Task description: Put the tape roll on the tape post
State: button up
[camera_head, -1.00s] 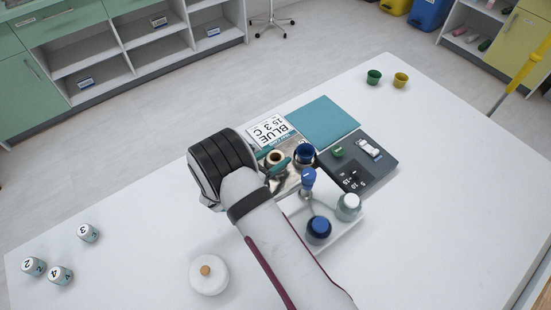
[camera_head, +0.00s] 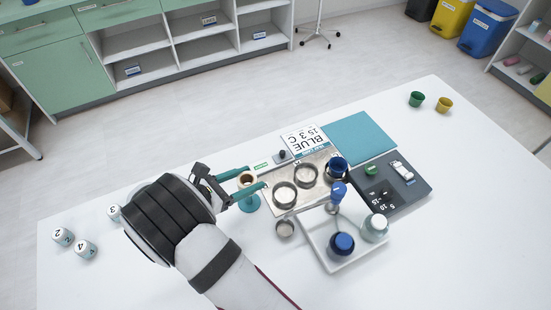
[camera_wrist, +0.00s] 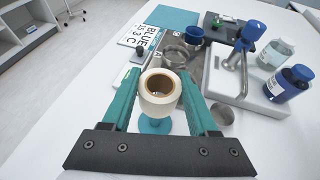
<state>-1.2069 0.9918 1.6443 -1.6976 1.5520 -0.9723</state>
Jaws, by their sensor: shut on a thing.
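The white tape roll (camera_head: 247,178) with a brown core is between the teal fingers of my gripper (camera_head: 251,181), which is shut on it. The wrist view shows the roll (camera_wrist: 160,101) upright, its round opening facing up, between the fingertips of my gripper (camera_wrist: 160,85). A teal stand that looks like the tape post (camera_head: 249,205) is directly below the roll on the white table. Its round base also shows in the wrist view (camera_wrist: 154,126). The roll hides the top of the post, and I cannot tell whether the post is inside the core.
A metal tray (camera_head: 277,208) with rings is just right of the post. A small metal cup (camera_head: 285,228) and a white tray (camera_head: 352,262) with blue-capped bottles are close by at the right. Numbered white pots (camera_head: 62,237) stand at the left.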

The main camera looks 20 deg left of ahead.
jog(key=shift+s+a+f, duration=0.1)
jog(key=shift+s+f, duration=0.1)
jog(key=shift+f, duration=2.75)
jog(key=shift+f, duration=0.6)
jog(key=o, duration=1.1)
jog(key=shift+c, duration=0.2)
jog(key=shift+v, duration=5.5)
jog(key=shift+r, duration=0.1)
jog(key=shift+w, duration=0.1)
